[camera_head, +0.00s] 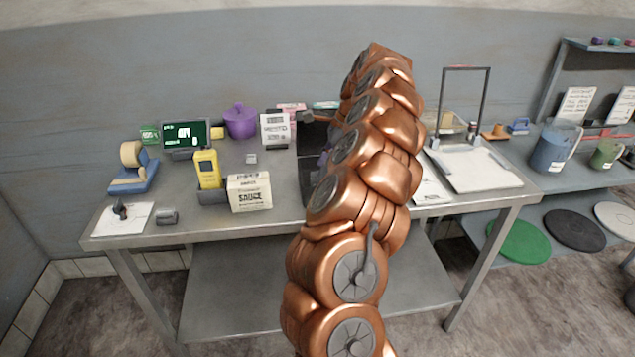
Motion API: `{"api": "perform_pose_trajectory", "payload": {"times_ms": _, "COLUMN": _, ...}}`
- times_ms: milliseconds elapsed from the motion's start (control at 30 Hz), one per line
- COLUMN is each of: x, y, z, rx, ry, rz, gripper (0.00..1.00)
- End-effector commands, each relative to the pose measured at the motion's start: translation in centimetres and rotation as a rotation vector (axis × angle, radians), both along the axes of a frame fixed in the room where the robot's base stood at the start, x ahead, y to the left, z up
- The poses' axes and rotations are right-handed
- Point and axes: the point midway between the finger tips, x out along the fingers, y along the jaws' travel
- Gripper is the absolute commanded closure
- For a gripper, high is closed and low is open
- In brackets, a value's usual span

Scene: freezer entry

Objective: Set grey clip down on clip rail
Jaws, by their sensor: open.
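I cannot pick out the grey clip or the clip rail with certainty. A small light-grey block (251,158) lies on the steel table behind the sauce box. A darker grey rounded piece (167,216) lies near the table's front left edge. I cannot tell whether either is the clip. My copper arm rises across the middle of the view and hides part of the table behind it. My gripper's fingers are hidden behind the arm or cannot be made out, so what is between them does not show.
The steel table (230,222) holds a sauce box (250,192), yellow device (207,169), tape dispenser (133,172), green-screen display (184,136), purple pot (240,121) and dark tray (307,180). A clipboard-like white board (472,168) lies right of my arm. A blue jug (556,145) stands farther right.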

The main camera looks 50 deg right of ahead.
Motion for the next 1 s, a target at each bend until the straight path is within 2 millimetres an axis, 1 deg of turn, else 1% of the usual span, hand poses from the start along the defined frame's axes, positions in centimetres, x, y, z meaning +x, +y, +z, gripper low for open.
{"api": "perform_pose_trajectory", "payload": {"times_ms": 267, "x": 0.3, "y": 0.3, "z": -0.9, "rx": -0.001, "ry": -0.002, "rz": 0.0, "gripper": 0.58}}
{"api": "perform_pose_trajectory", "payload": {"times_ms": 367, "x": 0.4, "y": 0.7, "z": -1.5, "rx": 0.003, "ry": 0.0, "rz": 0.003, "gripper": 0.58}}
{"api": "perform_pose_trajectory", "payload": {"times_ms": 467, "x": 0.7, "y": 0.9, "z": -2.3, "rx": 0.003, "ry": -0.001, "rz": 0.002, "gripper": 0.58}}
{"api": "perform_pose_trajectory", "payload": {"times_ms": 600, "x": 1.1, "y": 1.5, "z": -4.1, "rx": 0.005, "ry": 0.002, "rz": 0.004, "gripper": 0.58}}
{"api": "perform_pose_trajectory", "payload": {"times_ms": 700, "x": 1.4, "y": 1.7, "z": -5.0, "rx": 0.001, "ry": -0.001, "rz": 0.002, "gripper": 0.58}}
{"api": "perform_pose_trajectory", "payload": {"times_ms": 800, "x": 1.5, "y": 1.8, "z": -5.4, "rx": 0.0, "ry": -0.001, "rz": 0.002, "gripper": 0.58}}
{"api": "perform_pose_trajectory", "payload": {"times_ms": 967, "x": 1.5, "y": 1.7, "z": -5.4, "rx": -0.001, "ry": -0.001, "rz": 0.001, "gripper": 0.58}}
{"api": "perform_pose_trajectory", "payload": {"times_ms": 1000, "x": 1.5, "y": 1.7, "z": -5.4, "rx": -0.001, "ry": -0.001, "rz": 0.001, "gripper": 0.61}}
